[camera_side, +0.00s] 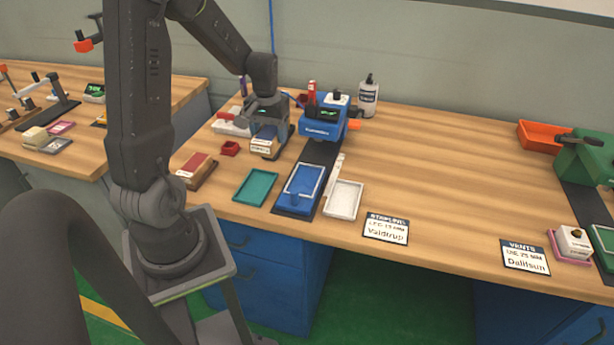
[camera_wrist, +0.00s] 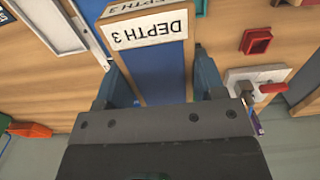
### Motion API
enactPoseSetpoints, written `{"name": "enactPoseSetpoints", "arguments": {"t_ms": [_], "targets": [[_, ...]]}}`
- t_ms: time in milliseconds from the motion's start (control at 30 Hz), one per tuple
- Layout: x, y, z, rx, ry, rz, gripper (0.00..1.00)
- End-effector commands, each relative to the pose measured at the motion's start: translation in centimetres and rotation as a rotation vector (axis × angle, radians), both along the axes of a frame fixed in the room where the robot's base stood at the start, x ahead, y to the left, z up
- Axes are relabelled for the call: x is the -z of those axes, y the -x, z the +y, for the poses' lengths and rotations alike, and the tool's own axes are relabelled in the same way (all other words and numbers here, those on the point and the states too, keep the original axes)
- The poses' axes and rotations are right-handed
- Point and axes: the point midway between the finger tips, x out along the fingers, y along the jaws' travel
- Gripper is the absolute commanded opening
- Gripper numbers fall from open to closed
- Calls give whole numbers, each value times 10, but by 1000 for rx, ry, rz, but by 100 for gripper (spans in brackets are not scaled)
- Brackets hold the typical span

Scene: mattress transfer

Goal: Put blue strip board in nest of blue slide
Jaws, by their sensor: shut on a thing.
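My gripper (camera_side: 267,122) is at the back left of the near bench, pointing down. In the wrist view its fingers (camera_wrist: 163,72) are shut on a blue-faced board with wood-coloured edges, the blue strip board (camera_wrist: 163,78). A white label on it reads "DEPTH 3". In the side view the board (camera_side: 266,141) is below my gripper; whether it touches the bench is unclear. The blue slide (camera_side: 303,187) is a blue tray with a pale rim on a dark rail, in front of a blue machine (camera_side: 322,120). Its nest looks empty.
A teal tray (camera_side: 256,187) lies left of the slide and a white tray (camera_side: 343,200) right of it. The blue machine stands close right of my gripper. A small red tray (camera_side: 230,148) is to the left. The bench's middle right is clear.

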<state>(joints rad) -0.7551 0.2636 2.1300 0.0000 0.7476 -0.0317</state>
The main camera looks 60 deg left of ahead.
Motion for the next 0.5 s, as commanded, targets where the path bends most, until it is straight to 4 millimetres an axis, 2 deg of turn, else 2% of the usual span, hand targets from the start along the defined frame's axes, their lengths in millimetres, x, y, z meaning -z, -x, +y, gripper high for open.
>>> {"name": "enactPoseSetpoints", "arguments": {"t_ms": [100,167,267,500], "targets": [[-3,16,11,-3,0,0,24],[-1,16,10,2,1,1,24],[8,6,2,9,3,3,24],[40,-37,-30,9,3,3,24]]}}
